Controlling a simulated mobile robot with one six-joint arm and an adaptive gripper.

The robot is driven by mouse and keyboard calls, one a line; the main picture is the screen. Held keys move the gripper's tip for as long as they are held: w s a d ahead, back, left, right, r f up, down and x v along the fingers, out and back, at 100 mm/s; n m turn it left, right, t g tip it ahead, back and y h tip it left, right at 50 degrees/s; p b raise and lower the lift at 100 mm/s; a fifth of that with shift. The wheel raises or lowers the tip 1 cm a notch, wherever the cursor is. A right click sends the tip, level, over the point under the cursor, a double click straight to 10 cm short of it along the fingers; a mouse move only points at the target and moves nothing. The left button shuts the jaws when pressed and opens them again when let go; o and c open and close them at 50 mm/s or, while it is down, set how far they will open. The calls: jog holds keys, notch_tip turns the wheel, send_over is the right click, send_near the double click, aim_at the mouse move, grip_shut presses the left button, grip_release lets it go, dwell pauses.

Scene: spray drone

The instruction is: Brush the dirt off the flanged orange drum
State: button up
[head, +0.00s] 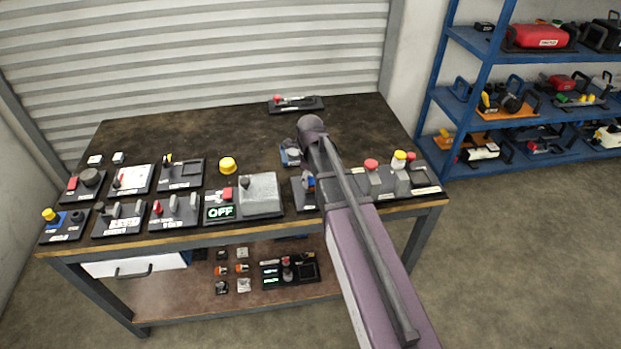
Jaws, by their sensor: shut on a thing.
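A short yellow-orange drum (228,166) with a wider rim at its base stands upright on the dark bench top, behind the panel with the green OFF sign. It is the closest match to the flanged orange drum. Any dirt on it is too small to tell. My arm reaches over the bench from the lower right, to the right of the drum. My gripper is not to be made out; my arm hides the area below it. No brush can be made out.
The workbench (210,130) carries several control panels along its front edge. The large OFF panel (262,193) stands just in front of the drum. A small panel (295,104) lies at the back edge. The bench's back middle is clear. A blue shelf rack (455,102) stands at right.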

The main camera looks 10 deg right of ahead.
jog(key=shift+r+p, duration=2.65)
jog(key=shift+r, duration=0.2)
jog(key=shift+r+p, duration=1.5)
jog(key=shift+f, duration=0.1)
